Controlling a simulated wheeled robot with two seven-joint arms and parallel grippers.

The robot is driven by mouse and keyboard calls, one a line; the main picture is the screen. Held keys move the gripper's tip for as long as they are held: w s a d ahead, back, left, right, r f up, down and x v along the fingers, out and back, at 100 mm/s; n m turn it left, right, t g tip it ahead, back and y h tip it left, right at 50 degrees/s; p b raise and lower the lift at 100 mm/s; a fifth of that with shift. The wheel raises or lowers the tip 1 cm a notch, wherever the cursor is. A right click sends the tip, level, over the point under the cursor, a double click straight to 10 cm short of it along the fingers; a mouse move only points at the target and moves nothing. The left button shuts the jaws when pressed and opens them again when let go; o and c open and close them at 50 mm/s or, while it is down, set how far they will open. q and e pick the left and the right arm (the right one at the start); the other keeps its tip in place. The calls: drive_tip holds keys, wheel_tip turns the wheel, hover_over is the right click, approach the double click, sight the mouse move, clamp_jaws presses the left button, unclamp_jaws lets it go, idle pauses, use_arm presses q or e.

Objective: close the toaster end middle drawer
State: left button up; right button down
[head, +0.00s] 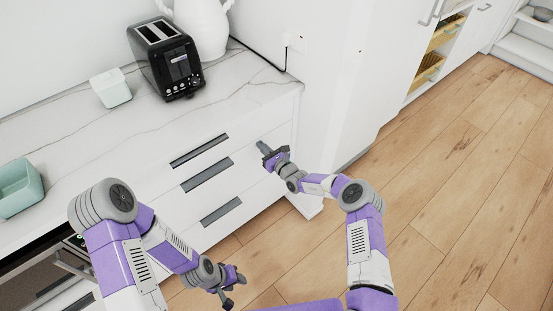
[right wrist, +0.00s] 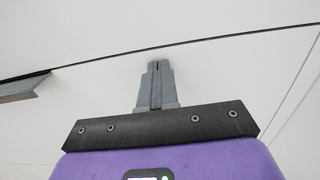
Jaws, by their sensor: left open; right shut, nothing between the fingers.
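The toaster end drawer stack is white, below the counter end with the black toaster (head: 167,57). Three dark bar handles show: top (head: 199,150), middle (head: 207,174) and bottom (head: 221,211). The middle drawer front (head: 240,170) looks nearly flush; I cannot tell whether a small gap is left. My right gripper (head: 266,150) is shut and empty at the right end of the drawer fronts. In the right wrist view its fingertips (right wrist: 157,66) are against or very near a white front, just below a dark seam. My left gripper (head: 232,287) is open and empty, low over the floor.
An oven (head: 40,275) is at lower left. A tall white cabinet (head: 345,80) stands right of the drawers. Wood floor (head: 450,190) is clear at right.

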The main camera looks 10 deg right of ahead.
drive_tip(key=p+v, duration=0.6)
drive_tip(key=v, duration=0.8)
drive_tip(key=s+a+f+n+g+y, duration=0.25)
drive_tip(key=s+a+n+g, duration=0.3)
drive_tip(key=s, duration=0.35)
drive_tip(key=s+a+f+n+g+y, duration=0.1)
drive_tip(key=s+a+f+n+g, duration=0.2)
drive_tip(key=s+a+n+g, duration=0.5)
drive_tip(key=s+d+n+h, duration=0.4)
drive_tip(key=s+d+n, duration=0.1)
drive_tip(key=s, duration=0.4)
drive_tip(key=s+d+n+g+h, duration=0.1)
drive_tip(key=s+d+n+h, duration=0.3)
drive_tip(key=s+d+n, duration=0.2)
drive_tip(key=shift+s+d+n, duration=0.3)
drive_tip(key=shift+s+n, duration=0.85)
drive_tip(key=shift+s, duration=0.25)
drive_tip(key=shift+f+h, duration=0.1)
drive_tip(key=shift+h, duration=0.15)
